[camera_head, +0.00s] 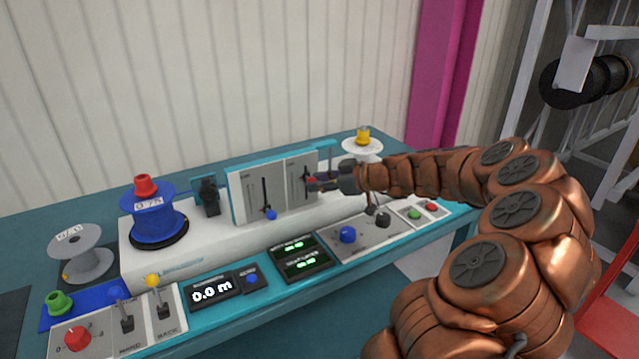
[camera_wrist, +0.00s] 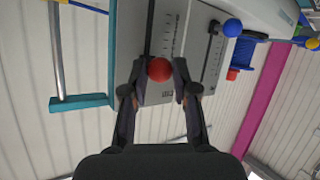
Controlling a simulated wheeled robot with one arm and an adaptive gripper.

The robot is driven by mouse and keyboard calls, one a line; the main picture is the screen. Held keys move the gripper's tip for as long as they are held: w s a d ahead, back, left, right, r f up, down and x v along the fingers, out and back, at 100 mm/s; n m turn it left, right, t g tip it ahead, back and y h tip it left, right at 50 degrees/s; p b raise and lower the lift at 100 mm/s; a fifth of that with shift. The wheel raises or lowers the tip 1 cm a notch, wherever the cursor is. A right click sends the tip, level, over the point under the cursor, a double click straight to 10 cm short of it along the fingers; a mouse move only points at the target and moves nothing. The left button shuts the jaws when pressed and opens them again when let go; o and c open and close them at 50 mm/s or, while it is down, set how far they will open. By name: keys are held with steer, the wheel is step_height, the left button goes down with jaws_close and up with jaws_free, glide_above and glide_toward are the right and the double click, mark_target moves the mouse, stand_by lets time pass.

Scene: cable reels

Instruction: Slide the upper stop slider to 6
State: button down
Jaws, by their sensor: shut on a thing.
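Two vertical sliders sit on the upright grey panel behind the console. The right slider has a red ball knob (camera_head: 311,182), and the left slider has a blue ball knob (camera_head: 271,215) near the bottom of its slot. My gripper (camera_head: 322,184) is at the right slider, shut on the red knob. In the wrist view my gripper (camera_wrist: 159,75) has one finger on each side of the red knob (camera_wrist: 159,69). The blue knob (camera_wrist: 232,27) stands apart to the right there. The scale (camera_wrist: 169,37) beside the red slider shows tick marks, but its numbers and panel labels are too small to read.
A blue reel (camera_head: 154,218) with a red top stands left of the panel, and a white reel (camera_head: 362,148) with a yellow top stands right behind it. Levers, buttons and displays (camera_head: 212,291) fill the console front. A wall is behind.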

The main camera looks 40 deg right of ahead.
steer(key=shift+f, duration=0.1)
steer(key=c, duration=0.8)
jaws_free()
steer(key=shift+s, duration=0.1)
steer(key=v, duration=1.2)
